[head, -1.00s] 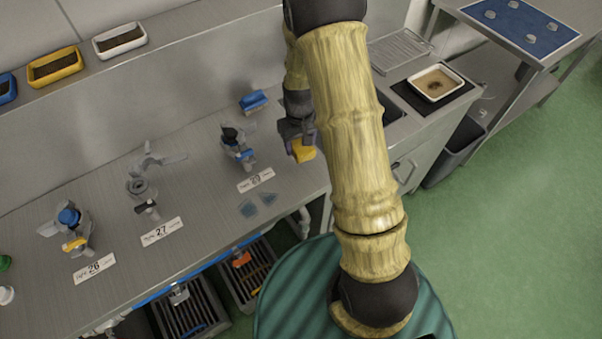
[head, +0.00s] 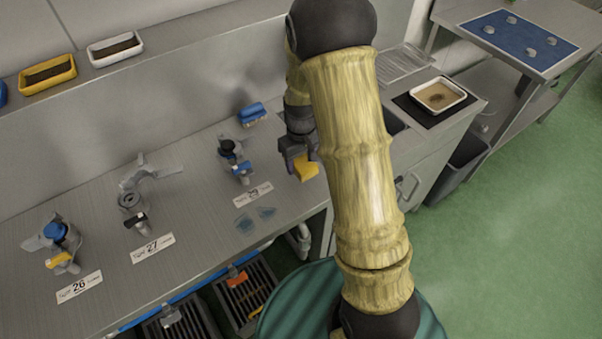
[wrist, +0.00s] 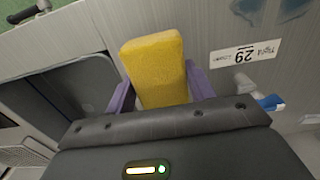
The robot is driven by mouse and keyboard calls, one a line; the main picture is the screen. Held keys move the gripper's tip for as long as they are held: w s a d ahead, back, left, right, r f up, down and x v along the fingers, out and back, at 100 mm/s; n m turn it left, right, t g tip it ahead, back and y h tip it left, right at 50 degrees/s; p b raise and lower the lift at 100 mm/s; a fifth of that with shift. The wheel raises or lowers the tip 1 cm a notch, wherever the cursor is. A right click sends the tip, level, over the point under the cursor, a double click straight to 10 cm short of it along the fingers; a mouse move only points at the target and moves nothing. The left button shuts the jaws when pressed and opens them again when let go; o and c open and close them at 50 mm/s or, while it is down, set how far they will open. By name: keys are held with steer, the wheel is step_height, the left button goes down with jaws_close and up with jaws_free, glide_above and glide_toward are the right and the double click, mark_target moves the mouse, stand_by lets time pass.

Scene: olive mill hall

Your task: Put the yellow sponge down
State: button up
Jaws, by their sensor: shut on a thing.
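The yellow sponge (head: 306,167) is a small block held at the end of my arm. In the wrist view the sponge (wrist: 156,70) sits between the two purple fingers of my gripper (wrist: 160,92), which is shut on it. In the head view my gripper (head: 301,158) is over the right part of the steel counter (head: 190,195), right of the 29 label. My arm hides part of the counter and sink behind it. I cannot tell the sponge's exact height above the counter.
Metal fittings stand by labels 26 (head: 79,287), 27 (head: 153,248) and 29 (head: 253,194). A blue brush-like block (head: 252,114) lies behind 29, and bluish wet-looking patches (head: 255,218) lie in front. A white tray (head: 438,96) stands on a dark mat at right. Counter between labels is bare.

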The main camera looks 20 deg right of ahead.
steer(key=shift+f, duration=0.95)
steer(key=shift+f, duration=1.85)
steer(key=shift+f, duration=0.1)
steer(key=shift+f, duration=0.1)
steer(key=o, duration=1)
steer(key=shift+o, duration=0.2)
